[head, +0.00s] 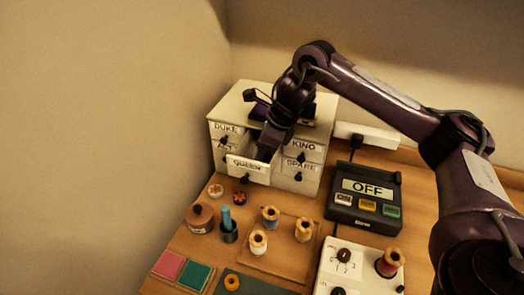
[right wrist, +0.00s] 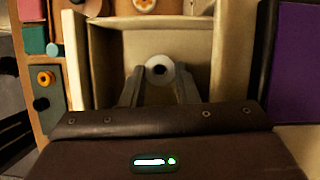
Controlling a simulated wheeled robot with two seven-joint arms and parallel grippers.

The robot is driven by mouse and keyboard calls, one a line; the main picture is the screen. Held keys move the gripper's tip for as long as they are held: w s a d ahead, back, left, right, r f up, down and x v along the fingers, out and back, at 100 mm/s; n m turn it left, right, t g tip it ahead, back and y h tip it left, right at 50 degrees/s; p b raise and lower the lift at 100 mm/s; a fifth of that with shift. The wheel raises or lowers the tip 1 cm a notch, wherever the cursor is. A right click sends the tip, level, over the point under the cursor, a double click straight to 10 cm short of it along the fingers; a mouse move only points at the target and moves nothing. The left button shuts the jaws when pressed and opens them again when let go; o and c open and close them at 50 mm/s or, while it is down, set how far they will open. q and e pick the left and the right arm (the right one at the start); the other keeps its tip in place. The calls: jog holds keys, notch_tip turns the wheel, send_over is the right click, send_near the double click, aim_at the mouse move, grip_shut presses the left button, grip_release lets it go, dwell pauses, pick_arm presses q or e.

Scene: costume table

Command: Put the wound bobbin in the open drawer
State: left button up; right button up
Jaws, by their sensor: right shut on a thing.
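The open drawer (head: 246,166), labelled QUEEN, is pulled out of the white cabinet (head: 226,150). My right gripper (head: 265,152) reaches down into it from above. In the right wrist view my right gripper (right wrist: 157,76) is shut on a pale round bobbin (right wrist: 160,64), seen end-on with a dark centre hole. The bobbin is over or inside the drawer (right wrist: 106,62), between its walls; whether it touches the floor I cannot tell. In the head view the bobbin is hidden by my gripper and the drawer front. My left gripper is not in view.
Other drawers are labelled DUKE, KING and SPARE. A dark box (head: 365,205) reading OFF stands right of the cabinet. Several spools stand on a wooden board (head: 285,262) in front, and another spool (head: 390,262) on a white device (head: 335,280).

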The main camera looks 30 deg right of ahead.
jog(key=shift+f, duration=0.15)
jog(key=o, duration=0.8)
jog(key=shift+c, duration=0.2)
jog(key=shift+s+d+r, duration=0.1)
jog(key=shift+r, duration=0.5)
jog(key=p+v, duration=0.4)
jog(key=v, duration=0.7)
jog(key=shift+s, duration=0.15)
